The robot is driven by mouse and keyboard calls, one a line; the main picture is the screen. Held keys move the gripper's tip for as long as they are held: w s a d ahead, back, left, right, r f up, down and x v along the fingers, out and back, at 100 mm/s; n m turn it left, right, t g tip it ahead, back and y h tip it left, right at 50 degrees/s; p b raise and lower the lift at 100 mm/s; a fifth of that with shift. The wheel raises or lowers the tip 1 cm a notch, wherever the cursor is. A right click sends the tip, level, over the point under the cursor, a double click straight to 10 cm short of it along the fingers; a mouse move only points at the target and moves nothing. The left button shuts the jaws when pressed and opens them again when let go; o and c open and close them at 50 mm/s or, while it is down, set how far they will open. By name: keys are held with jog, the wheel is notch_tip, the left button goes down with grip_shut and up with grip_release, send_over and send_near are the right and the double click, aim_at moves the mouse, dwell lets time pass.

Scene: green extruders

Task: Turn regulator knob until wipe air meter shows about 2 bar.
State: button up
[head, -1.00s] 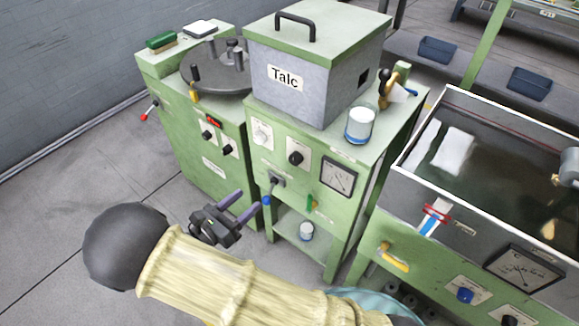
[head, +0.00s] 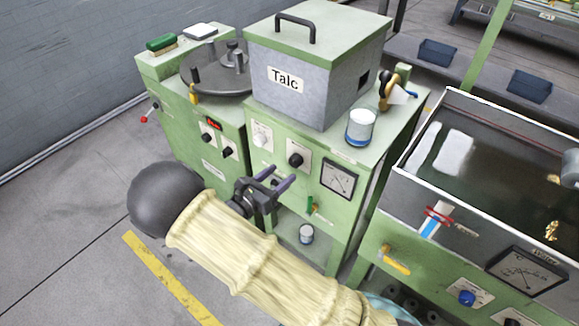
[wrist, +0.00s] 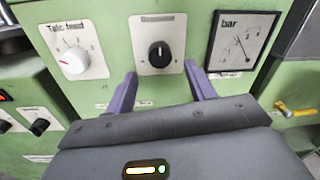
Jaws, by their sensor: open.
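A black regulator knob (head: 295,160) sits on a white plate on the green cabinet front; it also shows in the wrist view (wrist: 160,54). The label above it is too small to read. A square meter marked "bar" (wrist: 240,44) is right of the knob, and also shows in the head view (head: 338,180). Its needle shows, but I cannot read its value. My gripper (head: 279,175) is open and empty, below and in front of the knob. In the wrist view its purple fingers (wrist: 160,70) stand to either side of and below the knob, apparently not touching it.
A white "Talc feed" knob (wrist: 74,63) is left of the black knob. A water trough (head: 500,170) is at right.

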aim_at(293, 164)
jog(key=x, duration=0.5)
jog(key=shift+c, duration=0.4)
jog(key=c, duration=0.9)
jog(key=shift+r+p, duration=0.15)
jog(key=shift+p, duration=0.35)
jog(key=shift+n+p, duration=0.7)
jog(key=shift+p, duration=0.25)
jog(key=shift+f+n+p, duration=0.2)
jog(key=shift+n+p, duration=0.3)
jog(key=o, duration=1)
